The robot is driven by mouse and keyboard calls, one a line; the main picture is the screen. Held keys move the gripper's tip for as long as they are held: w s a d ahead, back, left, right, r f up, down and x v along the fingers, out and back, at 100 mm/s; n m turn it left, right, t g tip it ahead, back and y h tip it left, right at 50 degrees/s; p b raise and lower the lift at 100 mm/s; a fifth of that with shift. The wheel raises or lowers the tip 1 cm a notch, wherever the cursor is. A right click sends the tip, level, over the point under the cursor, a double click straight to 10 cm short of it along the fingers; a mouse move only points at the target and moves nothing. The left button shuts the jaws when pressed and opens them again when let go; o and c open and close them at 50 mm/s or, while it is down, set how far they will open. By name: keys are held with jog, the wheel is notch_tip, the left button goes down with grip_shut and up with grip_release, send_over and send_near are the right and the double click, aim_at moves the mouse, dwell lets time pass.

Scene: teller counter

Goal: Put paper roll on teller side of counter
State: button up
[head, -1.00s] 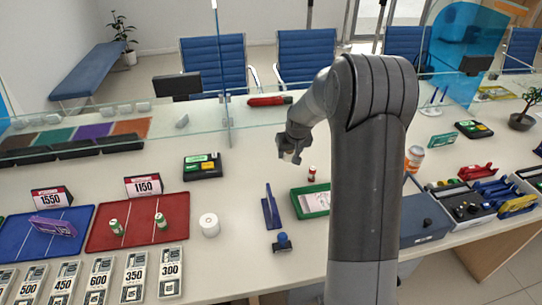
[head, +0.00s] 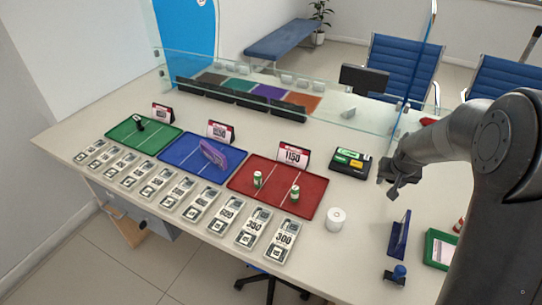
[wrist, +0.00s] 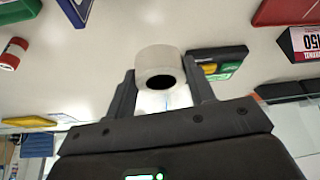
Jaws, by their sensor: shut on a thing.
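My gripper (head: 392,187) is shut on a white paper roll (wrist: 160,62) with a dark core hole, held between the two fingers in the wrist view. In the head view my gripper is above the counter (head: 362,262), right of the black box with green and yellow labels, and the held roll cannot be made out there. Another white roll (head: 335,218) stands upright on the counter, right of the red tray and apart from my gripper.
Red (head: 277,180), blue (head: 178,163) and green (head: 125,136) trays lie left, with a row of numbered holders in front. The black box (head: 350,162) stands behind. A blue stand (head: 399,236) and green tray (head: 440,250) lie right. A glass screen (head: 340,122) runs along the back.

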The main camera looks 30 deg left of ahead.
jog(key=shift+s+a, duration=0.6)
jog(key=shift+a, duration=0.65)
send_over(340, 191)
jog(key=s, duration=0.2)
jog(key=f, duration=0.7)
jog(key=shift+w+d, duration=0.15)
jog(key=shift+w, duration=0.05)
jog(key=shift+f, duration=2)
jog(key=o, duration=0.6)
jog(key=shift+f, duration=0.15)
jog(key=shift+o, duration=0.4)
